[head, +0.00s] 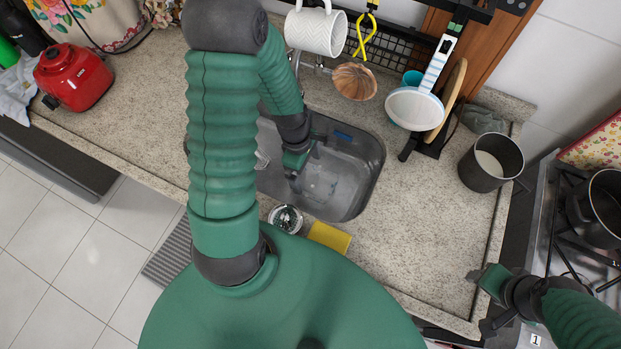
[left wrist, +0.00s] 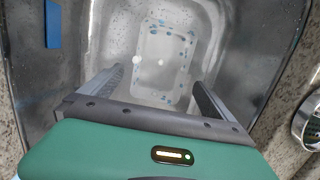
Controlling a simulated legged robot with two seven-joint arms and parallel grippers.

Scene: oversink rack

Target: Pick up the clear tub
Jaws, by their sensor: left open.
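The clear tub (left wrist: 163,62) lies on the floor of the steel sink (left wrist: 245,75), a see-through rectangular shape with bluish spots. In the head view the tub (head: 322,186) is faint and partly hidden by my left gripper (head: 306,168). That gripper reaches down into the sink. In the left wrist view the left gripper (left wrist: 152,88) is open, its two fingers apart and nothing between them, with the tub beyond the fingertips. I cannot tell the exact height gap. My right gripper (head: 480,300) is at the counter's right front edge, away from the sink; its jaw opening is unclear.
A blue piece (left wrist: 53,24) is on the sink wall. A dark pot (head: 490,163) stands right.

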